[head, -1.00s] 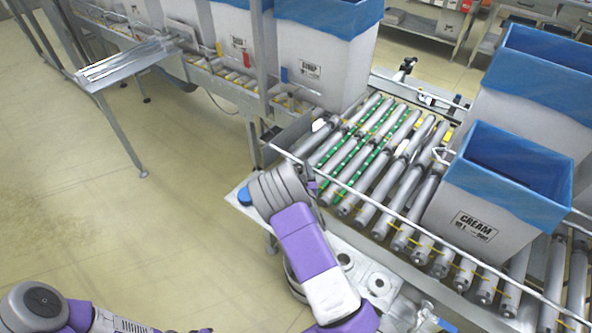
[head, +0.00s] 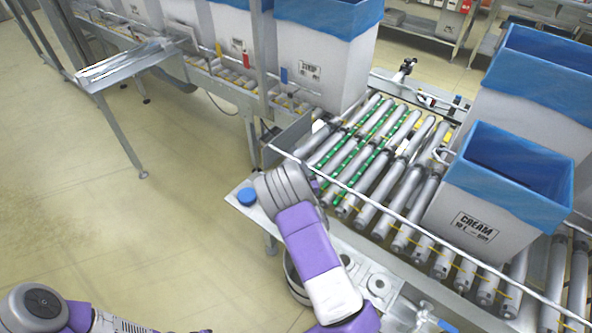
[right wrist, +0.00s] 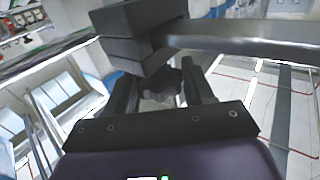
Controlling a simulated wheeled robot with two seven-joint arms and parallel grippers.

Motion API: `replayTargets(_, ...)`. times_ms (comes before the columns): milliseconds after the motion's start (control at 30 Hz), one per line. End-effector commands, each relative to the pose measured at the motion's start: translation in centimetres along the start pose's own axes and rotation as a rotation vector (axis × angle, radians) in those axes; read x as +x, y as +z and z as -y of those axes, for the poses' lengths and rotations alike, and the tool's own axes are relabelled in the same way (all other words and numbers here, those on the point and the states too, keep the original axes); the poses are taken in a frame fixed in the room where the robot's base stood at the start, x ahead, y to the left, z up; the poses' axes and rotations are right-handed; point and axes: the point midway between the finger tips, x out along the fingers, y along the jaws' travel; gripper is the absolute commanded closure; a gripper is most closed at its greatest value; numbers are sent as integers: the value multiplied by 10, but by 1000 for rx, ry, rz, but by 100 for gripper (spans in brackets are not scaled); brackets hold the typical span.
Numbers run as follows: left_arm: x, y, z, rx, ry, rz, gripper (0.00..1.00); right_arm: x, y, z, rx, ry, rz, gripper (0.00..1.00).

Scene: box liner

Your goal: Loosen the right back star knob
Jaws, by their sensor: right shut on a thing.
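A dark lobed star knob (right wrist: 165,82) shows in the right wrist view, between the two fingers of my right gripper (right wrist: 162,92). The gripper is shut on it. Dark stacked clamp blocks (right wrist: 140,35) stand just beyond the knob, at the end of a grey rail (right wrist: 245,40). In the head view my right forearm and wrist reach to the near back end of the guide rail (head: 345,192) beside the roller conveyor and hide the knob and the fingers. My left arm shows at the bottom left, but its gripper is out of view.
The roller conveyor (head: 405,222) carries a grey box with a blue liner (head: 490,215) labelled CREAM. Another lined box (head: 325,60) stands behind. A blue round cap (head: 247,196) sits on a metal ledge left of my right wrist. The floor (head: 150,230) on the left is open.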

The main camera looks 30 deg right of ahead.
Motion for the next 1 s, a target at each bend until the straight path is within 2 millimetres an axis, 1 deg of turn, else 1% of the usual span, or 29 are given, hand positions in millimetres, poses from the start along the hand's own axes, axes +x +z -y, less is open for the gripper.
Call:
replayTargets(233, 7, 0, 3, 0, 0, 0, 57, 0, 1, -3, 1, -156, -1, 78)
replayTargets(600, 18, -1, 7, 0, 0, 0, 57, 0, 1, -3, -1, -436, -3, 78)
replayTargets(800, 22, -1, 8, 0, 0, 0, 57, 0, 1, -2, -1, -542, -1, 78)
replayTargets(1000, 24, -1, 9, 0, 0, 0, 57, 0, 1, -1, -1, -599, 1, 78)
